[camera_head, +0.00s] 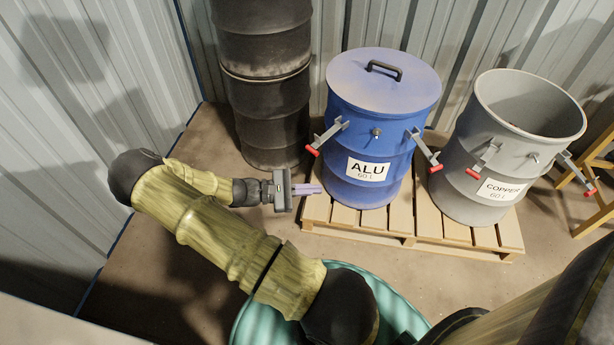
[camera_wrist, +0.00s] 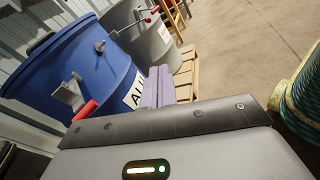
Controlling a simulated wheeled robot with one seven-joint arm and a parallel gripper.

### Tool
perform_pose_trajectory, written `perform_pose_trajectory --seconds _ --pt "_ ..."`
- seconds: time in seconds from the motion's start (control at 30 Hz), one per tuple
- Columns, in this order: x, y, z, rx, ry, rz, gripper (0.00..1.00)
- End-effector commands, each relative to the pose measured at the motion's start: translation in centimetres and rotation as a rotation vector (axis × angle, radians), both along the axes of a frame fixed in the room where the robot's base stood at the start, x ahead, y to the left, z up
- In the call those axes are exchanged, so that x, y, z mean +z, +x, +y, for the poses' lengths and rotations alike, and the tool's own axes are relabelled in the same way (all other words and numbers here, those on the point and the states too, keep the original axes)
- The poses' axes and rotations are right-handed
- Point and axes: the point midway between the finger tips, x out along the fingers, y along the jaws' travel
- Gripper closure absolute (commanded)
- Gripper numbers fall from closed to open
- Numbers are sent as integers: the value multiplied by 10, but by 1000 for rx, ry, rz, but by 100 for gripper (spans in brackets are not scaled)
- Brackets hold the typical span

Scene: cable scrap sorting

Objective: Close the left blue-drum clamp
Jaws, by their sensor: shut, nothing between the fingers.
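The blue drum (camera_head: 348,115), labelled ALU, stands on a pallet with its lid (camera_head: 385,80) on top. Its left clamp (camera_head: 327,136) sticks out from the drum's side and hangs down, ending in a red tip. Its right clamp (camera_head: 424,148) also sticks out and down. My gripper (camera_head: 318,189) is shut and empty, left of the drum and below the left clamp's red tip. In the wrist view the shut purple fingers (camera_wrist: 159,86) lie right of the left clamp (camera_wrist: 70,95) and its red tip (camera_wrist: 86,111), apparently not touching it.
A grey open drum (camera_head: 460,135), labelled COPPER, stands right of the blue drum on the same wooden pallet (camera_head: 410,240). Dark stacked drums (camera_head: 265,90) stand behind left. A teal drum (camera_head: 400,310) is below my arm. Floor is clear at left.

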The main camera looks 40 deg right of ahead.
Motion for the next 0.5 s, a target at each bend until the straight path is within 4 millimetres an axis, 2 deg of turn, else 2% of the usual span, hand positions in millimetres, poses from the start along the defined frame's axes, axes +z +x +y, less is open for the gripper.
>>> perform_pose_trajectory --seconds 0.03,0.27,0.5 --pt "-28 5 -6 38 -59 52 100" --pt "-79 39 -21 205 -327 256 100" --pt "-131 83 -12 393 -615 440 100"
